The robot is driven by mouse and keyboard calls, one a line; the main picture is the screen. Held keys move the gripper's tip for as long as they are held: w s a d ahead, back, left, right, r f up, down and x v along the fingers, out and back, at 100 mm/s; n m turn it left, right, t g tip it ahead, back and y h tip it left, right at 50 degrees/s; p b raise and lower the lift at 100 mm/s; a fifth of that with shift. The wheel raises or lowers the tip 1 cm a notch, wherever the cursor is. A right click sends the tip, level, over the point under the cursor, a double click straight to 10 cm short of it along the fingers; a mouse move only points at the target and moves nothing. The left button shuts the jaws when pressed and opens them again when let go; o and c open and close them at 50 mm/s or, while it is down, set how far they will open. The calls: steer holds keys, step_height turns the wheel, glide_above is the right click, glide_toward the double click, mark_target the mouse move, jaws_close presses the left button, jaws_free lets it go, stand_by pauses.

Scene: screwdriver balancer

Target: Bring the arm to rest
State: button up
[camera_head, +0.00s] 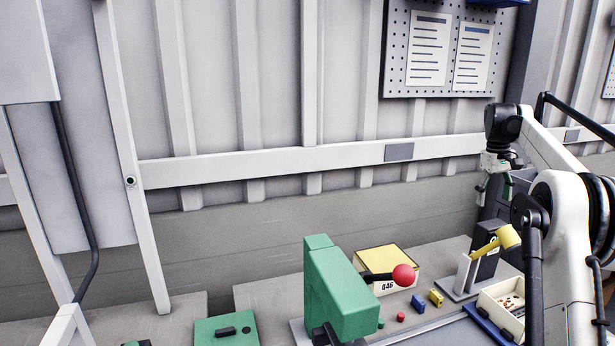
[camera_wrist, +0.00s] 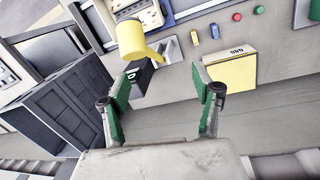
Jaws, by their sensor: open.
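My gripper (camera_head: 495,190) hangs at the end of my white arm at the right of the head view, above the back of the bench. In the wrist view its two green-padded fingers (camera_wrist: 160,78) stand wide apart with nothing between them. A yellow-headed tool (camera_head: 504,238) leans in a grey stand (camera_head: 462,276), below my gripper. In the wrist view the yellow tool (camera_wrist: 133,42) shows beyond the fingertips, apart from them.
A green machine block (camera_head: 340,290) with a red ball knob (camera_head: 403,275) stands mid-bench. A yellow-topped box (camera_head: 388,262) is behind it. A tray of small parts (camera_head: 503,302) is at right. A pegboard (camera_head: 445,50) hangs on the wall.

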steer(key=s+a+r+t, duration=0.1)
steer(key=s+a+r, duration=0.3)
steer(key=a+r, duration=0.3)
steer(key=s+a+r+t, duration=0.2)
steer(key=s+a+t, duration=0.1)
steer(key=s+a, duration=1.55)
steer(key=s+a+f+t, duration=0.1)
steer(key=s+a+f, duration=0.35)
steer(key=s, duration=0.25)
steer(key=s+a+f+m+t+y, duration=0.1)
steer(key=s+a+f, duration=0.2)
steer(key=s+f, duration=0.3)
steer(key=s+a+f+t, duration=0.1)
steer(key=s+a+f, duration=0.2)
steer(key=s, duration=0.6)
step_height(320, 180, down, 11)
steer(key=b, duration=0.9)
steer(key=shift+s+a+f+y+b, duration=0.15)
steer(key=shift+s+a+y+b, duration=0.1)
steer(key=shift+s+y+b, duration=0.1)
